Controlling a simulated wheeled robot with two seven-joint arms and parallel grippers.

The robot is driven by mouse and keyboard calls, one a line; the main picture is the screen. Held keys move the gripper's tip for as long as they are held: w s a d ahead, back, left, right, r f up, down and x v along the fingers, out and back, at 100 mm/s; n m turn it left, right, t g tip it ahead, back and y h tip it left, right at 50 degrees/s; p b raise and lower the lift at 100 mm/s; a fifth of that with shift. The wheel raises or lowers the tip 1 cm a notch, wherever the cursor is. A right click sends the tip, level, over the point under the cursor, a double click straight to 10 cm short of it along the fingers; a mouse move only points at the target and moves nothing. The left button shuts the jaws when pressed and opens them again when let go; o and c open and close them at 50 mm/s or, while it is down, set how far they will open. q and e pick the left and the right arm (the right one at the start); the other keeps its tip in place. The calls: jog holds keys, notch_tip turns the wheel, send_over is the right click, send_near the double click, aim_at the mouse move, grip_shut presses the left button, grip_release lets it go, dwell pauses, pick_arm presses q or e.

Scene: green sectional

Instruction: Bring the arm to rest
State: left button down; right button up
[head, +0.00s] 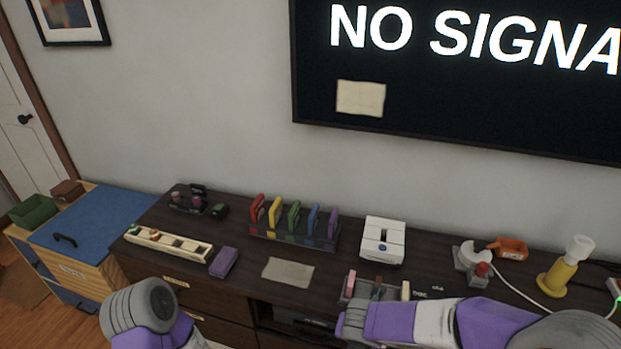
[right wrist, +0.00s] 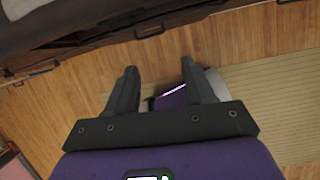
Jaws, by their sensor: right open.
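My right arm (head: 410,321) comes in from the lower right of the head view and lies across the front of the dresser. Its fingers cannot be made out there. In the right wrist view my right gripper (right wrist: 160,80) is open, with two dark fingers apart and nothing held between them. It is over the wooden floor (right wrist: 80,108). A purple and grey part, which may be mine, shows behind the right finger. My left arm (head: 150,310) shows at the bottom left of the head view, and its gripper is out of frame.
The dark dresser (head: 225,285) holds a rack of coloured pieces (head: 290,235), a white box (head: 383,240), a purple block (head: 223,262), a cloth (head: 288,271) and a yellow lamp-like item (head: 558,280). A blue-topped cabinet (head: 90,220) stands left. A pale mat (right wrist: 275,95) lies on the floor.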

pick_arm(q)
jog(key=shift+w+f, duration=0.1)
jog(key=shift+w, duration=0.55)
pick_arm(e)
jog(key=s+f+m+g+y, duration=0.1)
jog(key=s+f+m, duration=0.2)
jog(key=f+m, duration=0.5)
jog(key=s+f+m+g+y, duration=0.1)
jog(key=s+f+m, duration=0.3)
jog(key=f+m, duration=0.4)
jog(key=s+a+f+m+g+y, duration=0.1)
jog(key=s+f+m+y, duration=0.2)
jog(key=f+m, duration=0.5)
jog(key=m, duration=1)
jog(key=shift+s+m, duration=0.3)
jog(key=shift+s, duration=0.05)
